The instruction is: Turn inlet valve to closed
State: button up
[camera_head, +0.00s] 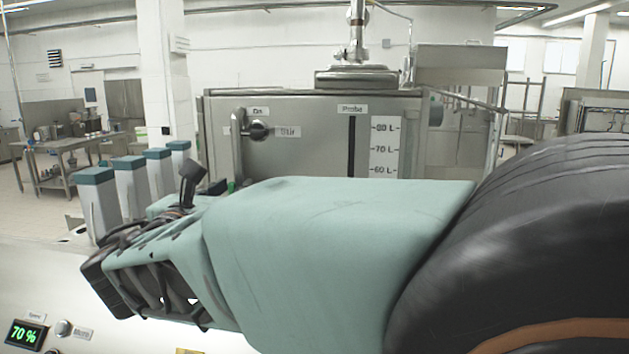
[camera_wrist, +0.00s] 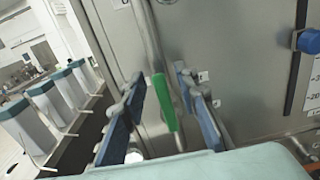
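A green lever handle (camera_wrist: 163,100) stands nearly upright in the wrist view, in front of the grey steel cabinet. I take it to be the inlet valve, but I see no label for it. My gripper (camera_wrist: 160,80) is open, with one blue-padded finger on each side of the handle. Gaps show between the handle and both fingers. In the head view a small bit of green (camera_head: 232,186) shows beyond my arm, which hides most of that area. The valve's body is not clear in either view.
The steel tank cabinet (camera_head: 300,150) carries a black knob (camera_head: 258,130) near On and Stir labels, and a level scale (camera_head: 384,148). A bent pipe (camera_head: 238,150) runs down its front. Several white, teal-topped blocks (camera_head: 130,190) stand left. A blue knob (camera_wrist: 308,40) is at right.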

jog(key=shift+w, duration=0.35)
jog(key=shift+s, duration=0.1)
jog(key=shift+c, duration=0.7)
grip_shut()
